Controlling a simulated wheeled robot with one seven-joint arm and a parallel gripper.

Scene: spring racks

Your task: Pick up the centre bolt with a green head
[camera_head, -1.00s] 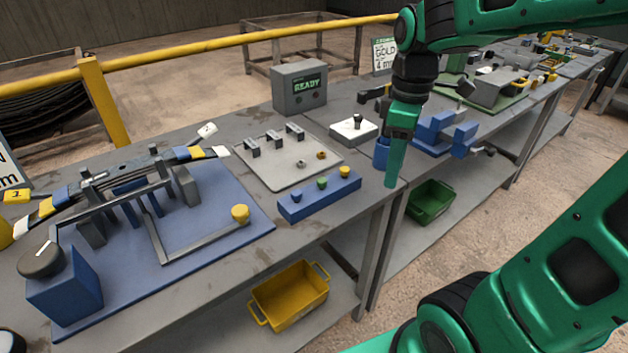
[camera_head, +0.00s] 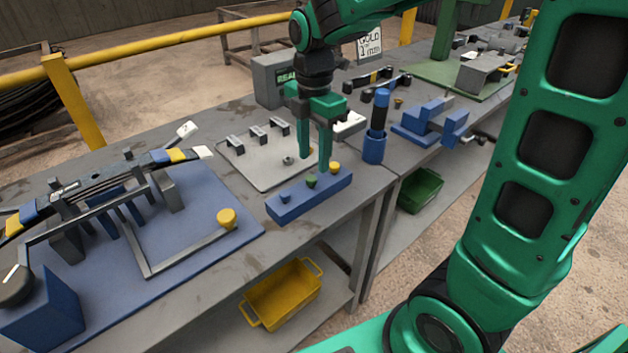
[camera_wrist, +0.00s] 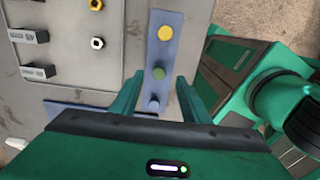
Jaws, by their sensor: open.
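A blue block (camera_head: 300,203) near the table's front edge holds three upright bolts in a row. The centre bolt has a green head (camera_head: 311,181); a yellow-headed bolt (camera_head: 335,168) and a blue-headed bolt (camera_head: 285,197) stand at either side. My gripper (camera_head: 316,160) points down above the block, open and empty. In the wrist view, the green head (camera_wrist: 158,73) lies roughly between and slightly beyond the fingertips (camera_wrist: 160,82), with the yellow head (camera_wrist: 165,33) farther ahead and the blue head nearer my palm. The fingers appear apart from the bolt.
A pale plate (camera_head: 253,174) with black clips and nuts lies behind the block. A blue cup (camera_head: 374,149) with a blue-handled tool stands to the right. A blue mat (camera_head: 195,247) with a fixture is at left. A yellow bin (camera_head: 283,296) sits on the shelf below.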

